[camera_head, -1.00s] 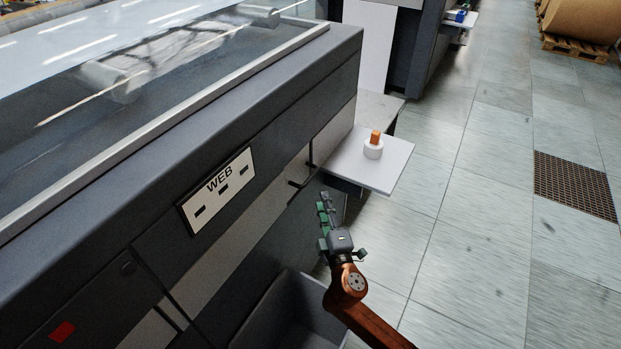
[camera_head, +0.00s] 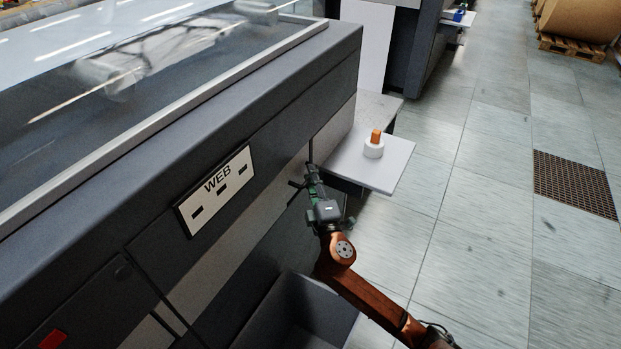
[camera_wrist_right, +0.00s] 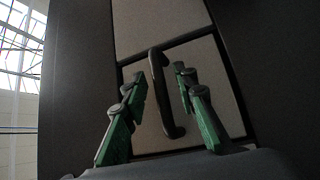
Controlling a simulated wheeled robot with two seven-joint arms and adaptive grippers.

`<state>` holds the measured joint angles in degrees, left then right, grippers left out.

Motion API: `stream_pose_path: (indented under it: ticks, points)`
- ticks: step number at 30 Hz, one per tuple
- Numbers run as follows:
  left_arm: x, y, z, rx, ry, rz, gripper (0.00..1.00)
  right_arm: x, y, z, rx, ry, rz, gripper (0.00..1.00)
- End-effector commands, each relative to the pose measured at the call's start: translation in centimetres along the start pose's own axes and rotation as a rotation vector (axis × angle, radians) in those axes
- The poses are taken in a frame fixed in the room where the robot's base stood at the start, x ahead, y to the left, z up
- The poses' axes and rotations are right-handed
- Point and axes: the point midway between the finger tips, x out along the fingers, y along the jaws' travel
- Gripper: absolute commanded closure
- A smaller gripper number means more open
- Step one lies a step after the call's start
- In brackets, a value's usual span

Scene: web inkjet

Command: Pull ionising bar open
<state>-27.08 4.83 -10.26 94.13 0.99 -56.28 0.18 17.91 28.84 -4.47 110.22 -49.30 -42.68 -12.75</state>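The ionising bar's front looks to be the pale panel (camera_wrist_right: 208,62) in the dark machine side, edged by a dark gap and flush with its surround. A dark bar handle (camera_wrist_right: 166,95) stands on it; in the head view the handle (camera_head: 296,190) shows partly beside my fingers. My right gripper (camera_head: 312,174) is at the handle. In the right wrist view my right gripper (camera_wrist_right: 160,85) has its green fingers apart, one on each side of the handle, with gaps visible on both sides. I cannot tell whether the handle lies fully between the fingertips. My left gripper is out of view.
A white shelf (camera_head: 395,172) juts out just beyond my right gripper, with a white roll and an orange block (camera_head: 376,136) on it. A grey open bin (camera_head: 282,310) stands below my arm. A WEB label plate (camera_head: 216,191) is on the machine.

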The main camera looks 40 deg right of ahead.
Motion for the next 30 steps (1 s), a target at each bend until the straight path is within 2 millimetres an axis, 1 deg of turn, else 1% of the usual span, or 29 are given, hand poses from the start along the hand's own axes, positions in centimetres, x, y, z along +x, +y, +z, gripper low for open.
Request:
stream_pose_path:
  ticks: [2, 13, 30]
  points:
    - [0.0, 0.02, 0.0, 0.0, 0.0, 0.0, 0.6, -0.02, 0.0, 0.0, 0.0, 0.0, 0.0, 0.75]
    - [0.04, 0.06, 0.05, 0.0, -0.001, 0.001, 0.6, -0.05, -0.03, -0.03, 0.0, 0.0, -0.001, 1.0]
    - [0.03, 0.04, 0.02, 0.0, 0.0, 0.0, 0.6, -0.16, -0.11, -0.21, 0.001, 0.001, -0.002, 1.0]
